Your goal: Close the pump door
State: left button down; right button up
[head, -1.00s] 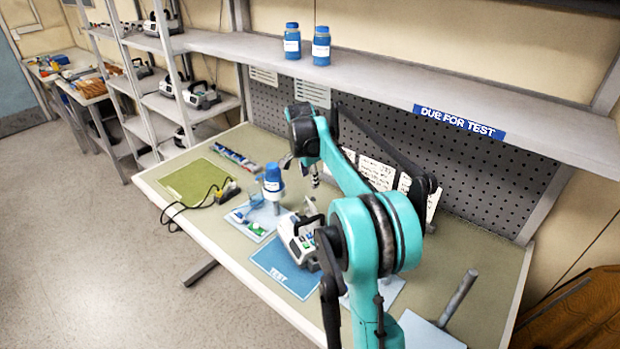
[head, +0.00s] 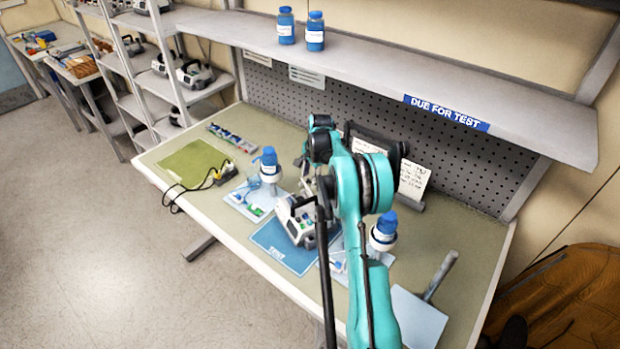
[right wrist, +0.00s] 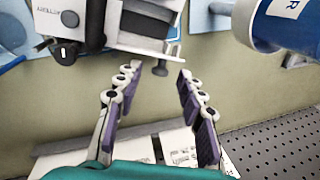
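The white and grey infusion pump (head: 294,216), with a dark handle, stands on the blue TEST mat (head: 290,259). In the right wrist view the pump (right wrist: 70,28) fills the top left, with a pale panel and a small dark knob at its near edge. I cannot tell for certain which part is the door or how far it stands open. My right gripper (head: 306,177) is behind the pump, partly hidden by my arm. In the wrist view the right gripper (right wrist: 156,88) is open, its purple-padded fingers apart and empty, close to the pump's edge. My left gripper is not in view.
Blue-capped bottles stand on either side of the pump, one at left (head: 268,163) and one at right (head: 384,228). A green mat (head: 194,162) and a black cable lie at left. A shelf (head: 370,62) overhangs the pegboard. The bench's front right holds a pale board (head: 416,318).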

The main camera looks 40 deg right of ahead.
jog(key=shift+w+f, duration=0.1)
jog(key=shift+f, duration=0.2)
grip_shut()
